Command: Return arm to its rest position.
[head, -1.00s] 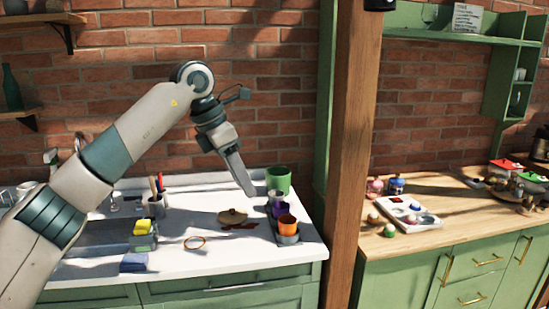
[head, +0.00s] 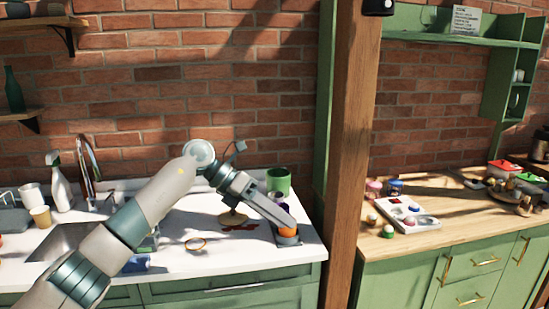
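My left arm comes in from the lower left and reaches over the white counter (head: 185,275). My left gripper (head: 290,224) points down and to the right, in front of the orange cup (head: 286,231) and the purple cup (head: 281,206). It partly covers both cups. I see its fingers at a slant and cannot tell whether they are apart or whether they touch a cup. My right gripper is not in view.
A green pot (head: 278,180) stands behind the cups. A spray bottle (head: 60,185) stands by the sink. A wooden post (head: 347,150) rises right of the counter.

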